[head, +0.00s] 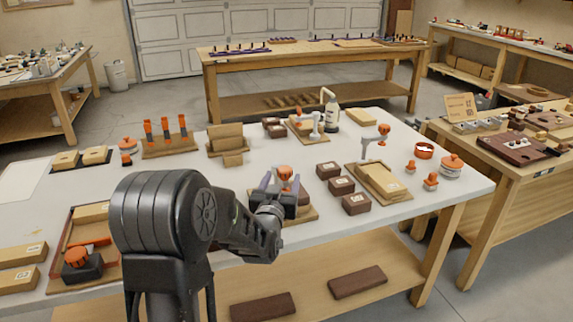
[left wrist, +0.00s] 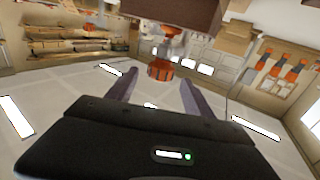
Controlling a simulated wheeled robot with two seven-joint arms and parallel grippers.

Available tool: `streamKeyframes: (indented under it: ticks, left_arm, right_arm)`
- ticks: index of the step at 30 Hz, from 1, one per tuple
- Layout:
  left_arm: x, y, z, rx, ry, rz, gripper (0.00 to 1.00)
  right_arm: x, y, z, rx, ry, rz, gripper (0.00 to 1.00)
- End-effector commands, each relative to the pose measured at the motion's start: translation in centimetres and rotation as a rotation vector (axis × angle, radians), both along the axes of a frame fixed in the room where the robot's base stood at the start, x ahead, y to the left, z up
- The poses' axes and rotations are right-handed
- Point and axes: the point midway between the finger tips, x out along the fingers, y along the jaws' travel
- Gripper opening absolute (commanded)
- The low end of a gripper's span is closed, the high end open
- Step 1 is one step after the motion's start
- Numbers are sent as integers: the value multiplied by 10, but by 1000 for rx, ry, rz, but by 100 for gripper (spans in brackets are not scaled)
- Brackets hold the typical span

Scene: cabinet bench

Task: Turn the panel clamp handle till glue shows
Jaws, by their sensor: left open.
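The panel clamp handle is an orange knob (head: 285,173) on the bench, above a wooden board (head: 306,215) that my gripper partly covers. My left gripper (head: 281,186) is open at the knob, with one finger on each side of it. In the left wrist view the orange knob (left wrist: 160,70) shows between the two open fingertips (left wrist: 159,80), with a gap on each side. The clamp's lower part and the glue joint are hidden behind my gripper. My right gripper is not in view.
Dark brown blocks (head: 341,186) stand just right of the gripper. Another orange-handled clamp (head: 383,131) stands by stacked boards (head: 383,180). A wooden tray (head: 107,282) with an orange-knobbed tool lies at the left.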

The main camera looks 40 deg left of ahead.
Motion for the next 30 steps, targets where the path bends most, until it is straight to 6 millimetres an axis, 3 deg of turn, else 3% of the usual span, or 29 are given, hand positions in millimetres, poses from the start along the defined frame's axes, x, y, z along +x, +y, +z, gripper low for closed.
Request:
streamKeyframes:
  ticks: [11,24,30]
  left_arm:
    - [8,4,0,3,-1,0,60]
    - [63,31,1,3,-2,0,60]
    - [71,35,1,1,-3,-1,60]
  right_arm:
    - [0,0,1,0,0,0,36]
    - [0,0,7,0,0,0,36]
    - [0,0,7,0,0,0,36]
